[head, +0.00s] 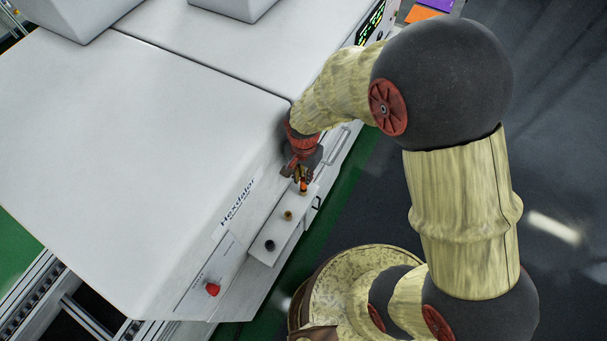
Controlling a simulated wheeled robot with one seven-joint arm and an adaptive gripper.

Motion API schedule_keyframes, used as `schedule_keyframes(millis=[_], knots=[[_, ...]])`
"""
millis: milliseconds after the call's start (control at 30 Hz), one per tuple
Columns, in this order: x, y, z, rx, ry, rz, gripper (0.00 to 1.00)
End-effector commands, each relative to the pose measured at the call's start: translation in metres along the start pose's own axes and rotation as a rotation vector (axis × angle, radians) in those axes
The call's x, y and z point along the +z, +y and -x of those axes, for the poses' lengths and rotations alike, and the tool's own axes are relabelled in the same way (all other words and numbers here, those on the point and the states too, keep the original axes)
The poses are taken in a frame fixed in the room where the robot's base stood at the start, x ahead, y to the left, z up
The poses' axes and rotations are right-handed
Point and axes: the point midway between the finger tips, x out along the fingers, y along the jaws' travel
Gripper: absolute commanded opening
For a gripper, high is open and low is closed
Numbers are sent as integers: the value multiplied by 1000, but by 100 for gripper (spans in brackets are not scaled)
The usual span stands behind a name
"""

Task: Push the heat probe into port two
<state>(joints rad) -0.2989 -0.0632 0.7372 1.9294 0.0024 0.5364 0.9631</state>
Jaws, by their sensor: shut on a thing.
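My gripper (299,174) is at the front of the white machine, at the upper end of a light panel strip (280,238). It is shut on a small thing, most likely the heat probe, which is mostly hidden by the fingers. A small orange piece (303,186) shows just below the fingertips; I cannot tell if it is part of the probe or of a port. Lower on the strip are a brass-coloured round port (288,215) and a dark round port (269,245). No port numbers are readable, and I cannot tell whether the probe touches a port.
The large white machine (130,150) marked "Hexdator" fills the left side. A red button (213,289) is low on its front. A metal handle (339,146) is just right of my gripper. A conveyor rail (40,300) is at lower left. Dark floor lies open at right.

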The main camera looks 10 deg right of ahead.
Motion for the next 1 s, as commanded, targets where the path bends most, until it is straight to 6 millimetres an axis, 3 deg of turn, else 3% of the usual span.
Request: schedule_keyframes(millis=[933, 967, 1000], knots=[[0, 0, -22, 0, 0, 0, 0], [0, 0, -22, 0, 0, 0, 15], [0, 0, -21, 0, 0, 0, 17]])
